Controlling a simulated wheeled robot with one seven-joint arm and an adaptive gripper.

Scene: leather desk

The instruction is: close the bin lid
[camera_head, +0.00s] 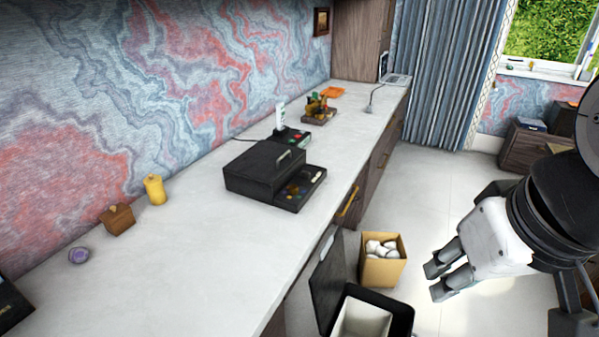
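The bin (362,320) stands on the floor at the bottom of the view, beside the drawer front. It is black with a pale inside, and its lower part is cut off by the frame edge. Its dark lid (328,283) stands raised, nearly upright, on the left side of the opening, towards the desk. My gripper (434,282) is to the right of the bin and apart from it. Its two dark fingers point left with a gap between them, and nothing shows in that gap.
A cardboard box (383,267) with white crumpled items stands on the floor behind the bin. The long pale desk (215,240) fills the left, with a black box (265,168) on it. A wooden drawer front with a brass handle (349,200) faces the floor. Clear floor lies behind my gripper.

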